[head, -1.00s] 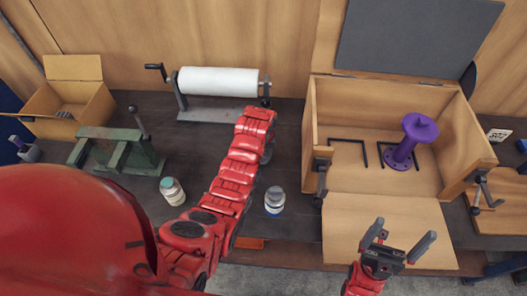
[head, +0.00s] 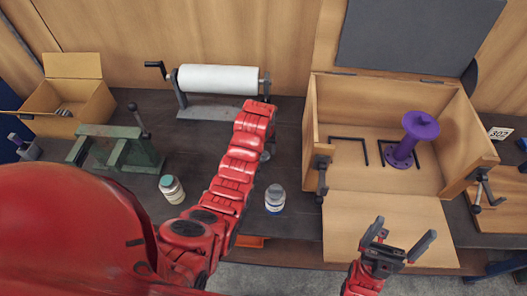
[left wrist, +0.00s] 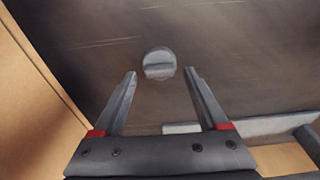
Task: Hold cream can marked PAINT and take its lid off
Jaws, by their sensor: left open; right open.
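Two small cans stand on the bench in the head view: a pale one with a teal band (head: 172,190) left of my left arm, and a whitish one with a blue band (head: 275,198) right of it. Their markings are too small to read. In the left wrist view a round grey top with a raised bar (left wrist: 159,65) lies between and just beyond the fingertips of my open left gripper (left wrist: 160,75), not gripped. Its body and label are hidden. My left arm hides most of that gripper in the head view. My right gripper (head: 402,237) is open and empty before the wooden box.
An open wooden box (head: 460,145) holds a purple flanged pipe (head: 405,150). A white roller (head: 218,80) on a stand is behind my left arm. A green vise-like fixture (head: 118,150) and a cardboard box (head: 92,108) are at left. Bare bench (head: 290,130) shows right of the arm.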

